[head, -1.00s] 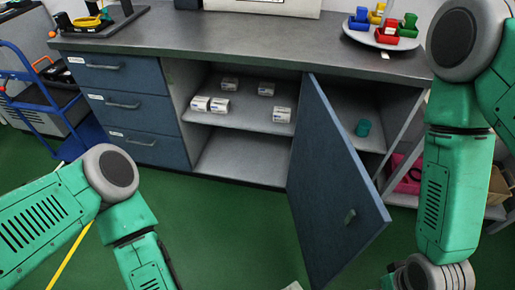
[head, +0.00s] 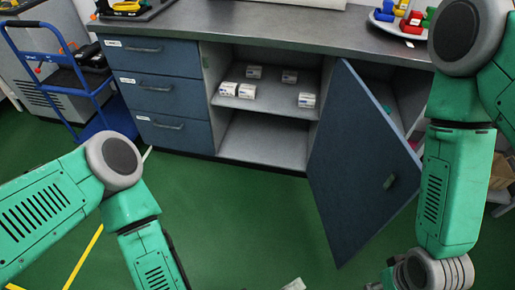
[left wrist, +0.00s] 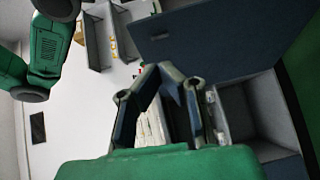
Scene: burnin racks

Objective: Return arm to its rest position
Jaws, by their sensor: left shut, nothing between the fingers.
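My left arm (head: 150,250) comes in from the left of the head view and bends down out of the bottom edge; its gripper is not clearly visible there. In the left wrist view my left gripper (left wrist: 165,72) has its dark fingers together, with nothing held between them. My right arm (head: 445,190) hangs down at the right of the head view. Its wrist joint (head: 430,272) is at the bottom edge, and the right gripper is out of sight.
A blue cabinet door (head: 355,165) stands open into the room. Several small white boxes (head: 247,91) sit on the shelf (head: 270,108). A blue trolley (head: 80,85) stands left of the drawers (head: 160,95). The green floor (head: 235,225) before the cabinet is clear. A pale item (head: 294,284) at the bottom edge is unclear.

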